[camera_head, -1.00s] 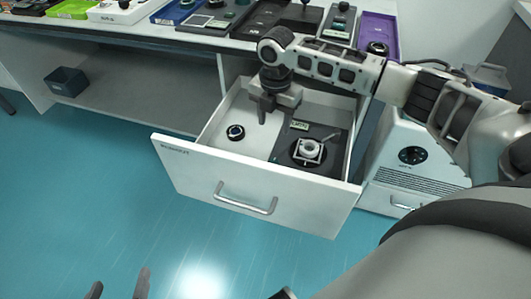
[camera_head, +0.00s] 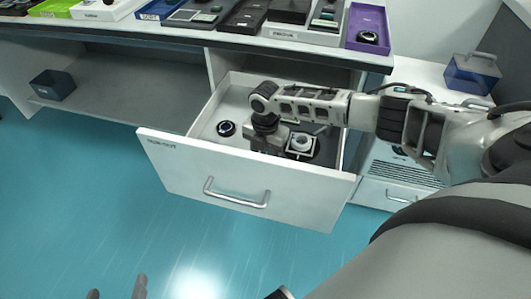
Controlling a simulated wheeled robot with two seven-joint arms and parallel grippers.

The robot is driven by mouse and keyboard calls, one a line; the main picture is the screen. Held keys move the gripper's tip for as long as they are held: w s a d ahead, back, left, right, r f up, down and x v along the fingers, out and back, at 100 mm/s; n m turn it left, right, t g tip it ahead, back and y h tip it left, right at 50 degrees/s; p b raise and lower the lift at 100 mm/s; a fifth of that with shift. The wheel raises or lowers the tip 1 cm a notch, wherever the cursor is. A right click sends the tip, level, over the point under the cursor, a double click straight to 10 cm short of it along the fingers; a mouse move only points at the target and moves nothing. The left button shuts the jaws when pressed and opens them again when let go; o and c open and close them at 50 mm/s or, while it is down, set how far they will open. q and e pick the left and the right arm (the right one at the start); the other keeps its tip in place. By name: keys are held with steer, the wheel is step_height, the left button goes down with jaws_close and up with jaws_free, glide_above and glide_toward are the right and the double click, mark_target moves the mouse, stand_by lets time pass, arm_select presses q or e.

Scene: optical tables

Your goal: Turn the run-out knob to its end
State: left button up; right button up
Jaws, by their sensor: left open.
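The open white drawer (camera_head: 180,178) carries a label that seems to read "RUN-OUT" on its front. Inside are a dark round knob (camera_head: 226,128) with a pale centre, at the left, and a white ring-shaped part (camera_head: 302,144) on a square mount over a dark panel, at the right. I cannot tell which of these is the run-out knob. My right gripper (camera_head: 267,147) is down in the drawer between them, pointing down; its fingertips are hidden behind the drawer front. My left gripper (camera_head: 116,291) is open and empty at the bottom edge, away from the drawer.
A table (camera_head: 200,39) with several coloured trays and devices stands behind the drawer. A dark bin (camera_head: 53,85) sits on the lower shelf at the left. A white cabinet (camera_head: 385,190) is right of the drawer, with a blue box (camera_head: 471,74) above. The floor in front is clear.

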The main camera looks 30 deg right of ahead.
steer(key=c, duration=1)
steer(key=shift+o, duration=0.2)
